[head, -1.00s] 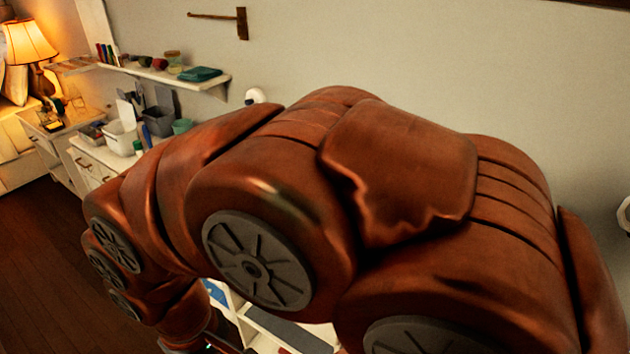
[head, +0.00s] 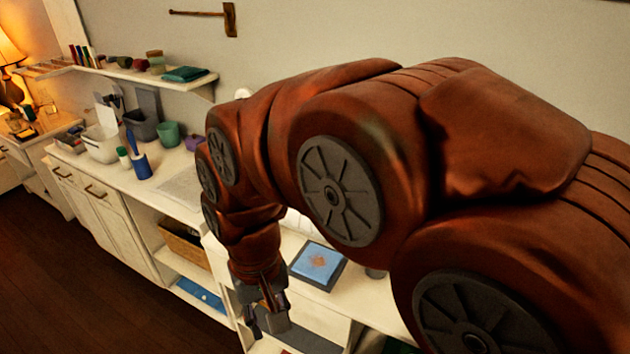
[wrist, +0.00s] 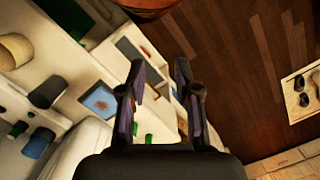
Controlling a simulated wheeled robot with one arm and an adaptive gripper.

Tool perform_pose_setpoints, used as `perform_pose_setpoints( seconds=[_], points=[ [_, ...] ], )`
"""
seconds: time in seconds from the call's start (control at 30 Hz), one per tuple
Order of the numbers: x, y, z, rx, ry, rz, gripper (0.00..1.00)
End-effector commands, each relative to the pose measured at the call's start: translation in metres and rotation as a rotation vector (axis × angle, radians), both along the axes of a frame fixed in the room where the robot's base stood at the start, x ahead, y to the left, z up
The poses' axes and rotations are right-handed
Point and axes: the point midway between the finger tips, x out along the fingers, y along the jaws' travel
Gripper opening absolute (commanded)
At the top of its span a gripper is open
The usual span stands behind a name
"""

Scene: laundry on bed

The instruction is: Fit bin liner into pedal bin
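My gripper (head: 265,318) hangs pointing down at the front edge of the white counter in the head view. In the wrist view its two dark fingers (wrist: 160,78) stand apart with nothing held between them. I cannot pick out a pedal bin or a bin liner with certainty in either view. My arm covers much of the right half of the head view and hides part of the counter.
A white counter (head: 165,193) runs along the wall, with a white tub (head: 100,146), a blue container (head: 141,166) and a green cup (head: 168,133). A blue picture (head: 318,262) lies beside my arm. A basket (head: 185,243) sits in an open shelf. Dark wooden floor (head: 75,285) is clear at left.

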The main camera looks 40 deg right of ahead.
Motion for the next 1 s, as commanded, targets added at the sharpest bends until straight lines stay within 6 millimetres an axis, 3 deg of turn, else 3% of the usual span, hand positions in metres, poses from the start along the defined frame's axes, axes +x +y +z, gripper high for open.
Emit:
perform_pose_setpoints(
  seconds=[0.03,0.2,0.47,0.7,1.0],
  points=[
    [0.019,-0.005,0.004,0.003,-0.010,-0.108,0.32],
    [0.076,-0.026,0.022,0.016,-0.040,-0.485,0.32],
    [0.155,-0.079,0.047,0.059,-0.066,-1.043,0.32],
    [0.216,-0.146,0.064,0.124,-0.071,-1.541,0.32],
    [0.266,-0.247,0.079,0.242,-0.046,-2.124,0.32]
  ],
)
